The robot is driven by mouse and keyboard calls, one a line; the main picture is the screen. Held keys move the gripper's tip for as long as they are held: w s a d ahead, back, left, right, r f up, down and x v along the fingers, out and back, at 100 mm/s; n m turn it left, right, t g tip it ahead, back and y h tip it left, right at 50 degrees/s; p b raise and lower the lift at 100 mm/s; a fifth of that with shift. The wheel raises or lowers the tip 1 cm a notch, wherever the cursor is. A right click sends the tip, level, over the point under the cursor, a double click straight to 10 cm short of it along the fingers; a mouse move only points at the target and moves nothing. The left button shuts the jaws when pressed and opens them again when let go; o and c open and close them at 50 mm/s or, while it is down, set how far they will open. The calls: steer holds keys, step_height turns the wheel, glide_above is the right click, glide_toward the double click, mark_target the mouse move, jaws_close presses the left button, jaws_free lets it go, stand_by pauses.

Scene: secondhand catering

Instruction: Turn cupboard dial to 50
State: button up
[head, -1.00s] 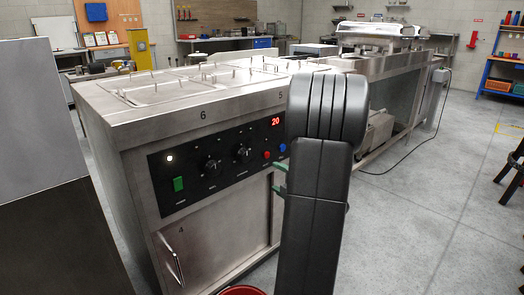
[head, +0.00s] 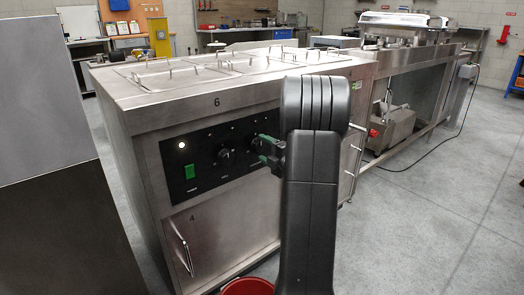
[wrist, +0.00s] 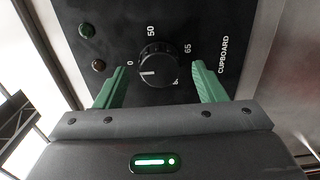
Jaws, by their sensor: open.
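The cupboard dial (wrist: 158,58) is a round black knob beside the word CUPBOARD in the wrist view. Its white mark points left, close to the 0. The 50 and 65 are printed around it, and another number is partly hidden. My gripper (wrist: 161,72) is open, with one green finger on each side of the dial. I see gaps between fingers and knob, but cannot tell how far the tips reach along it. In the head view my gripper (head: 264,149) is at the black control panel (head: 176,160), and my arm hides the panel's right part.
Another black dial (head: 226,158) and a green switch (head: 190,172) are left of my gripper. The cupboard door (head: 222,232) below is shut. A red bucket (head: 248,287) stands low in front. Two small dark buttons or lamps (wrist: 92,48) show in the wrist view.

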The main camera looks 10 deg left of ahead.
steer(key=shift+x, duration=0.95)
steer(key=shift+c, duration=0.2)
steer(key=c, duration=0.9)
steer(key=shift+c, duration=0.2)
